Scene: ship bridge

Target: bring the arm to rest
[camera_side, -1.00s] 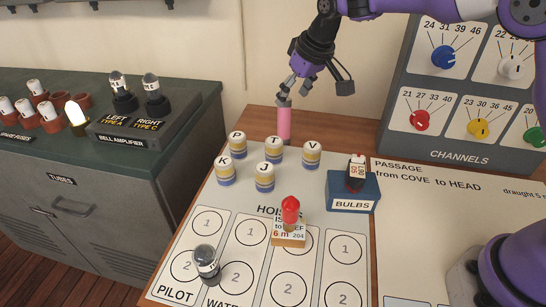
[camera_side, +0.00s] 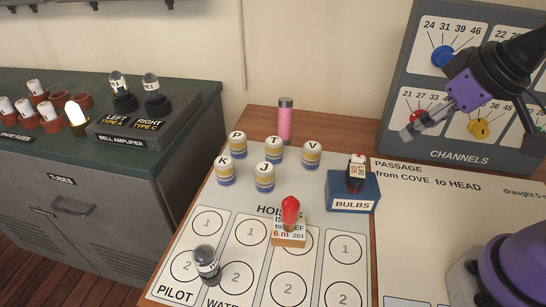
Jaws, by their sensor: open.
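My gripper (camera_side: 412,131) is at the right, in front of the channels panel (camera_side: 452,156), with its fingers pointing down and left. It is open and holds nothing. It hangs in the air, apart from the table, and partly covers the red knob (camera_side: 421,118). The pink bottle with a grey cap (camera_side: 285,122) stands upright at the back of the table, well to the left of my gripper.
Several striped lettered pieces (camera_side: 264,178) stand on the hoist chart (camera_side: 222,203). The blue bulbs box (camera_side: 351,194) is nearest below my gripper.

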